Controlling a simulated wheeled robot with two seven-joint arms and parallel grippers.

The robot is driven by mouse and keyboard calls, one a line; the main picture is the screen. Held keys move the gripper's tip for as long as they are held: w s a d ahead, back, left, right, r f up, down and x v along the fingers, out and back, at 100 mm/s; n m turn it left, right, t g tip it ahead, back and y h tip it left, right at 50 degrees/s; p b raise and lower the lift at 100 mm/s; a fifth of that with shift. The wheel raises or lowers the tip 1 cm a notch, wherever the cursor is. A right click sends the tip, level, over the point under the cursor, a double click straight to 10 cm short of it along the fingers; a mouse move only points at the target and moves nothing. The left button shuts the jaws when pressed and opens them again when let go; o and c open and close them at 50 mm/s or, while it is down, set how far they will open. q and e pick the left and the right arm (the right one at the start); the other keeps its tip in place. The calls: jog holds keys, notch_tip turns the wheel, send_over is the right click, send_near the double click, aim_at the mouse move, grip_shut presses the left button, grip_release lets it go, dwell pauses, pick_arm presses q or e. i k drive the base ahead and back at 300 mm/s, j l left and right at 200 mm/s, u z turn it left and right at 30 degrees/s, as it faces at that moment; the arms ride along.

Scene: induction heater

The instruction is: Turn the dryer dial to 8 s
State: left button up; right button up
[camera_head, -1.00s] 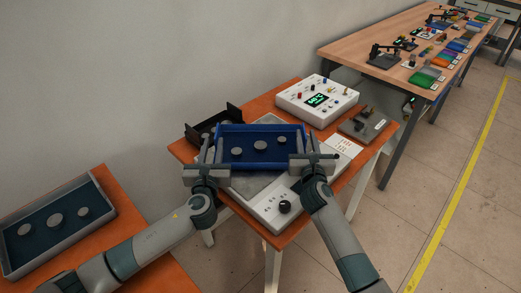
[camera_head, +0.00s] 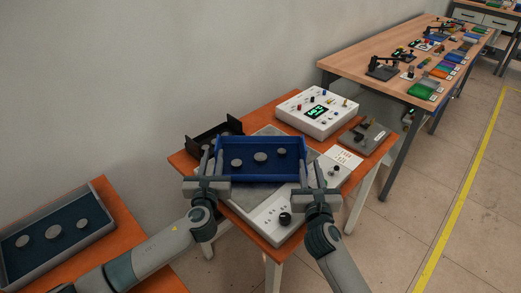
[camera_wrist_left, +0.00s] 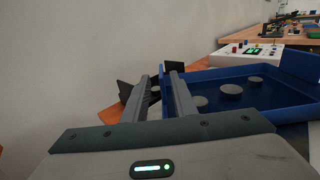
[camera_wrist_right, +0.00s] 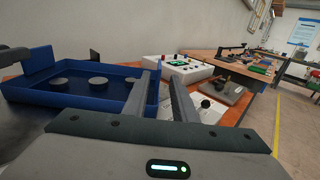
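The black dial (camera_head: 285,218) is on the front of a white unit (camera_head: 262,214) with a grey top. I cannot read its setting. A blue tray (camera_head: 262,178) holding several grey discs rests over the unit. My left gripper (camera_head: 212,152) is open at the tray's left end. The left wrist view shows its fingers (camera_wrist_left: 160,73) apart, with the tray (camera_wrist_left: 255,112) to their right. My right gripper (camera_head: 309,167) is open at the tray's right end. The right wrist view shows its fingers (camera_wrist_right: 161,72) apart, with the tray's end wall beside and partly behind the left finger. Neither gripper touches the dial.
A white box (camera_head: 318,111) with a lit green display stands behind the tray. A black holder (camera_head: 212,136) is at the left back, and a grey fixture (camera_head: 364,138) at the right. Another tray (camera_head: 52,237) with discs lies on the left table. A long wooden table (camera_head: 385,60) stands behind.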

aim_at(284, 217)
jog(key=k+l, duration=0.15)
jog(key=k, duration=0.35)
jog(key=k+l, duration=0.15)
jog(key=k, duration=0.35)
jog(key=k+l, duration=0.15)
jog(key=k, duration=0.3)
